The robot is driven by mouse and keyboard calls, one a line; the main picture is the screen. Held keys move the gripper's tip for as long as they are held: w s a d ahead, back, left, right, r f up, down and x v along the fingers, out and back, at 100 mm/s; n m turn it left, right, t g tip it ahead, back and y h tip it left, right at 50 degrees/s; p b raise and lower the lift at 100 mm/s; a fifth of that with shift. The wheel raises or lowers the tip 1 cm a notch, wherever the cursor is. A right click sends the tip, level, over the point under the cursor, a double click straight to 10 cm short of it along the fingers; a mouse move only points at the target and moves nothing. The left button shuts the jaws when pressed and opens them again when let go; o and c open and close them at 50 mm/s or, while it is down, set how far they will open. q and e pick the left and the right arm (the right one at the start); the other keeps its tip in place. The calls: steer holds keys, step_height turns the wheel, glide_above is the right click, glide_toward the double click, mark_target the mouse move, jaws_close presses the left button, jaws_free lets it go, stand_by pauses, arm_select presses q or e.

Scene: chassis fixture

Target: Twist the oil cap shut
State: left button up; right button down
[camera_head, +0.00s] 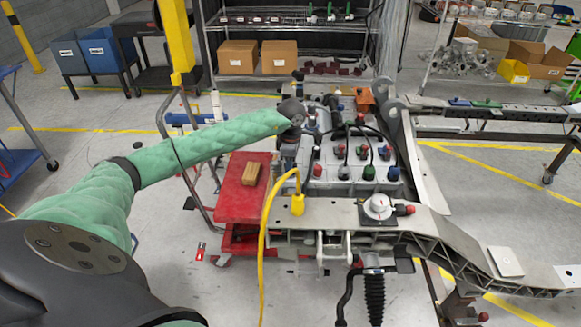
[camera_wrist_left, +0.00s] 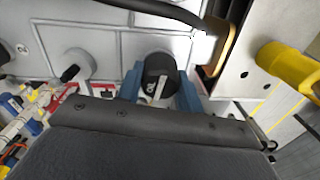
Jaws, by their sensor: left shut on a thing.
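The oil cap (camera_wrist_left: 158,78) is a black round cap with a raised grip bar and a white oil mark on it. It sits on the light grey housing (camera_wrist_left: 105,45) in the left wrist view. My left gripper (camera_wrist_left: 158,90) has its blue fingers on both sides of the cap and is shut on it. In the head view, my green-sleeved left arm reaches in from the left, and the left gripper (camera_head: 288,160) points down at the near left side of the engine block (camera_head: 345,172). I cannot make out the cap there. My right gripper is not in view.
A yellow plug (camera_head: 297,204) with a yellow cable stands on the metal chassis rail (camera_head: 340,214), close to my left gripper. A red cart (camera_head: 240,200) carries a small wooden block (camera_head: 251,173). Black hoses cross the engine block. A white round part (camera_head: 378,206) sits on the rail.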

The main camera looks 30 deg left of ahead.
arm_select(q)
steer(key=shift+m+b, duration=1.1)
steer(key=shift+m, duration=0.1)
steer(key=shift+f+b, duration=0.15)
steer(key=shift+b, duration=0.25)
steer(key=shift+m+b, duration=1)
steer(key=shift+m, duration=0.3)
steer(key=shift+m+b, duration=0.5)
steer(key=shift+m, duration=0.1)
